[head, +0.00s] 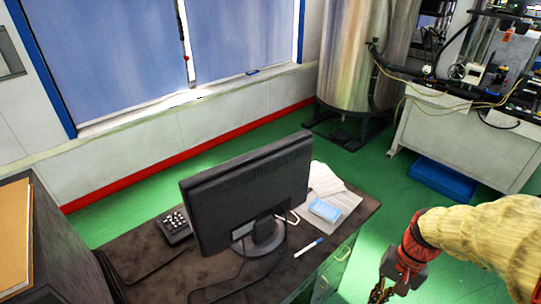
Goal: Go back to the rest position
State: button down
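My gripper (382,292) is at the bottom right of the head view, at the end of my arm in its yellowish sleeve with a red band at the wrist. It points down, over the green floor just right of the desk. Its dark fingers are small and reach near the lower picture edge. I cannot tell whether they are open or shut, and I see no object in them.
A dark desk (190,264) holds a black monitor (250,190), a phone (176,227), papers, a blue box (324,209) and a pen (308,247). A metal tank (362,60) and a workbench (465,140) stand behind. Green floor (400,185) lies clear between.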

jog(key=s+a+r+n+t+h, duration=0.1)
jog(key=a+r+n+t, duration=0.2)
jog(key=r, duration=0.6)
jog(key=s+a+r+n+t+h, duration=0.1)
jog(key=a+r+n+t, duration=0.2)
jog(key=a+r, duration=0.4)
notch_tip(320, 180, up, 2)
jog(key=shift+r+n+t+h, duration=0.15)
jog(key=shift+n+t+h, duration=0.15)
jog(key=shift+n+t, duration=0.1)
jog(key=shift+a, duration=0.1)
